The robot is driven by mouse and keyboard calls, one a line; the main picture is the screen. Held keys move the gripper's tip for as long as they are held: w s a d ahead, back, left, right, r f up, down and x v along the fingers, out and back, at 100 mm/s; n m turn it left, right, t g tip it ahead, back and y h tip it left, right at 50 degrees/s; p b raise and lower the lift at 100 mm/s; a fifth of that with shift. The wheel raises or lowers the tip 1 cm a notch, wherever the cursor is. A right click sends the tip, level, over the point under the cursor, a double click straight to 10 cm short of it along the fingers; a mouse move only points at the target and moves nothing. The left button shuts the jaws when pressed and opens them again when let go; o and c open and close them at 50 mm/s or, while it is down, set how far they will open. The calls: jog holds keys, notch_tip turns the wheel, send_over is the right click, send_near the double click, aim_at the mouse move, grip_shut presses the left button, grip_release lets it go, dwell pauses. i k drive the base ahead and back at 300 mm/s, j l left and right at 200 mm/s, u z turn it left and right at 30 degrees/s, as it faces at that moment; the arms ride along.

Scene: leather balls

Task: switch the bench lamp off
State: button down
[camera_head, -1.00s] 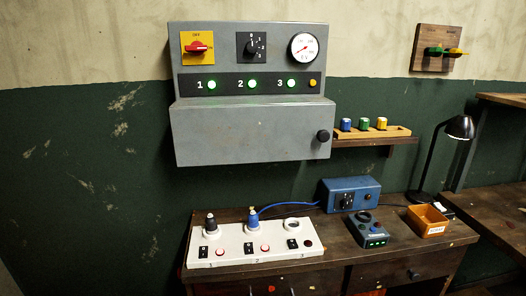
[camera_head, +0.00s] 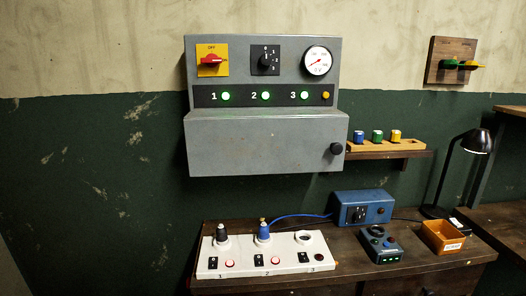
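The bench lamp (camera_head: 478,142) is a black desk lamp at the right end of the wooden bench (camera_head: 345,272). Its round base stands at the back of the bench and its arm leans up to a shade tilted down to the right. The underside of the shade looks bright. I cannot make out a switch on the lamp. A small dark item lies by its base. My gripper is not in view.
A grey wall panel (camera_head: 265,148) has a red rotary switch (camera_head: 212,62), a dial and green lights. On the bench are a white socket strip (camera_head: 265,252), a blue box (camera_head: 362,208), a dark green controller (camera_head: 380,245) and an orange bin (camera_head: 443,237). A shelf (camera_head: 388,147) holds several coloured caps.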

aim_at(453, 220)
jog(key=i+z, duration=0.35)
jog(key=i+j+z, duration=0.2)
jog(key=z, duration=0.15)
jog(key=i+j+z, duration=0.35)
jog(key=i+j, duration=0.15)
jog(key=i, duration=0.4)
